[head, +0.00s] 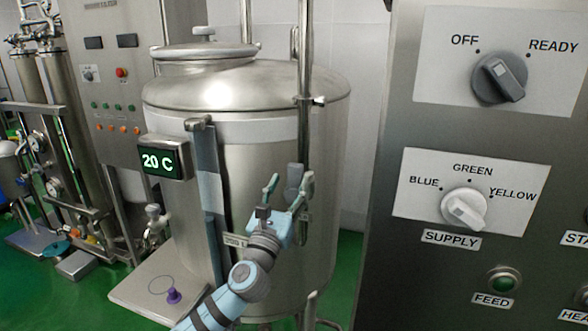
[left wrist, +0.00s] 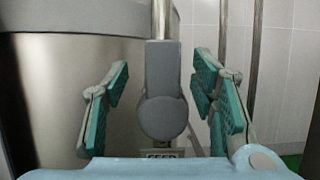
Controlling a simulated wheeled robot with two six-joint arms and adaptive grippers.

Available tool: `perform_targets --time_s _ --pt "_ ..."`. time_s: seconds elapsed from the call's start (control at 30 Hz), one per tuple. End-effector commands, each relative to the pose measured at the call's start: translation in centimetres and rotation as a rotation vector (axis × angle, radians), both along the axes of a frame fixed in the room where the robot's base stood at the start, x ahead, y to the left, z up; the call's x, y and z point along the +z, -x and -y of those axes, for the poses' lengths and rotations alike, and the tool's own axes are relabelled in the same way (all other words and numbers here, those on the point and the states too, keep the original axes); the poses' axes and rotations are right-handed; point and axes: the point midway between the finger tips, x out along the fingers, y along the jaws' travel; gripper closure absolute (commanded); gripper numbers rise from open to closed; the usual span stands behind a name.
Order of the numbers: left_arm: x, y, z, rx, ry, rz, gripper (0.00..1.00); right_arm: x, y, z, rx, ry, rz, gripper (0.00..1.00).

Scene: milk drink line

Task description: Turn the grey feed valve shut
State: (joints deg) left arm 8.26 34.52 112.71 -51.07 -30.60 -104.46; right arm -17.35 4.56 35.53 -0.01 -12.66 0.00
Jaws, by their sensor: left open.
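The grey feed valve (head: 294,177) sits on a vertical steel pipe in front of the tank's right side. In the left wrist view, the valve's grey handle (left wrist: 163,68) points straight up along the pipe, above a round grey hub (left wrist: 163,117). A partly hidden FEED label shows below the hub. My left gripper (head: 287,188) is open, with its green-padded fingers on either side of the handle. In the left wrist view, gaps show between the handle and both fingers (left wrist: 161,82). My right gripper is not in view.
A large steel tank (head: 240,95) stands directly behind the valve, with a 20 C display (head: 161,160). A control panel with a SUPPLY knob (head: 464,208) and an OFF/READY knob (head: 499,78) fills the right. A small platform (head: 150,290) with a purple knob lies lower left.

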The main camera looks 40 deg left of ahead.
Motion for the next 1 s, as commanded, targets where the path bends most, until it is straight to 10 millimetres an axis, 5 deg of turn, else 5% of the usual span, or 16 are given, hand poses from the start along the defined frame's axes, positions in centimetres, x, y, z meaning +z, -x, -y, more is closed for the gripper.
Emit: perform_targets --time_s 0.2,0.53,0.83,1.0 --pt "1.5 -3.1 -1.1 -0.001 0.002 0.000 0.48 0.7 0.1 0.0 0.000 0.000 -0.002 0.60" --pt "1.5 -3.7 -1.3 -0.002 0.002 -0.001 0.48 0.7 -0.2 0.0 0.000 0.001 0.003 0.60" --pt "1.5 -3.7 -1.3 -0.002 0.002 -0.001 0.96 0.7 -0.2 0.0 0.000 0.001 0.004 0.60" --pt "1.5 -3.7 -1.3 -0.002 0.002 -0.001 1.00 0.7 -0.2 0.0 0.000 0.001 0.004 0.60"
